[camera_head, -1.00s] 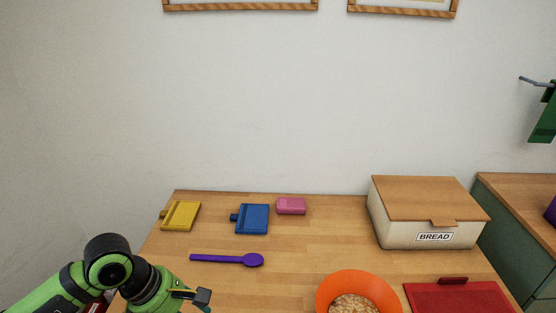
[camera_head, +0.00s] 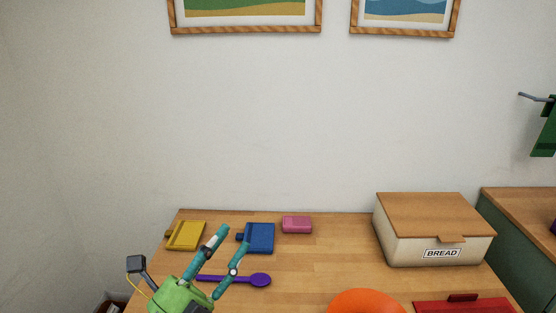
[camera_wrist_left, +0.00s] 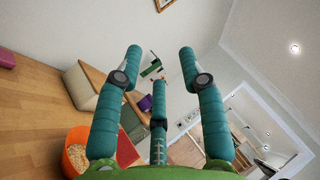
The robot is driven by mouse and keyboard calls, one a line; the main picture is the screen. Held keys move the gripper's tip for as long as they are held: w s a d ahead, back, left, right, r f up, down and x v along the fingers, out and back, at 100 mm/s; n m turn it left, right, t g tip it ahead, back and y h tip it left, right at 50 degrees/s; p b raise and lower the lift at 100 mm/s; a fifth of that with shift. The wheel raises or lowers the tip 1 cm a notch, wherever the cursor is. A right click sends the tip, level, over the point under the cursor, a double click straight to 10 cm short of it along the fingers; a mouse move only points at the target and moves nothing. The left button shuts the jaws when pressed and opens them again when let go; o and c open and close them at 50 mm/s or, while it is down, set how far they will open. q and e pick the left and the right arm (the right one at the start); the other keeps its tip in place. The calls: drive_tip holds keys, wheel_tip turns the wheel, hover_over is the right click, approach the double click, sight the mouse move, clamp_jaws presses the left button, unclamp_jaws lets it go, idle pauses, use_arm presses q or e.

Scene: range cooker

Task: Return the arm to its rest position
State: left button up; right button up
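My left gripper (camera_head: 232,250) rises from the lower left in the head view, with its teal fingers spread apart and nothing between them. It shows in front of the table, close to the purple spoon (camera_head: 258,280) and the blue board-like item (camera_head: 260,238) in the picture. In the left wrist view the left gripper (camera_wrist_left: 160,65) has its fingers wide apart and empty, facing the wall and room. My right gripper is in neither view.
A yellow item (camera_head: 187,236) and a pink block (camera_head: 297,225) lie at the back of the wooden table (camera_head: 335,250). A bread box (camera_head: 432,230) stands at the right. An orange bowl (camera_head: 366,303) and a red board (camera_head: 463,306) are at the front. The middle is clear.

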use_arm(q)
drive_tip(key=s+a+f+n+g+y, duration=0.1)
drive_tip(key=a+f+n+g+y, duration=0.1)
drive_tip(key=a+f+n+y, duration=0.7)
drive_tip(key=a+f+n+g+y, duration=0.35)
drive_tip(key=f+n+y, duration=0.25)
drive_tip(key=f+n, duration=0.4)
drive_tip(key=s+d+f+n+g+h, duration=0.15)
drive_tip(key=s+f+n+g, duration=0.35)
drive_tip(key=s+f+g, duration=0.85)
drive_tip(key=s+f+t, duration=0.1)
drive_tip(key=s+f, duration=0.3)
drive_tip(key=f, duration=0.8)
drive_tip(key=s+f+t, duration=0.1)
drive_tip(key=s+f, duration=0.2)
drive_tip(key=f, duration=1)
drive_tip(key=s+a+f, duration=0.2)
drive_tip(key=s+f, duration=1.1)
drive_tip(key=s, duration=0.3)
drive_tip(key=shift+a+f+m+g, duration=0.2)
drive_tip(key=shift+a+m+g, duration=0.2)
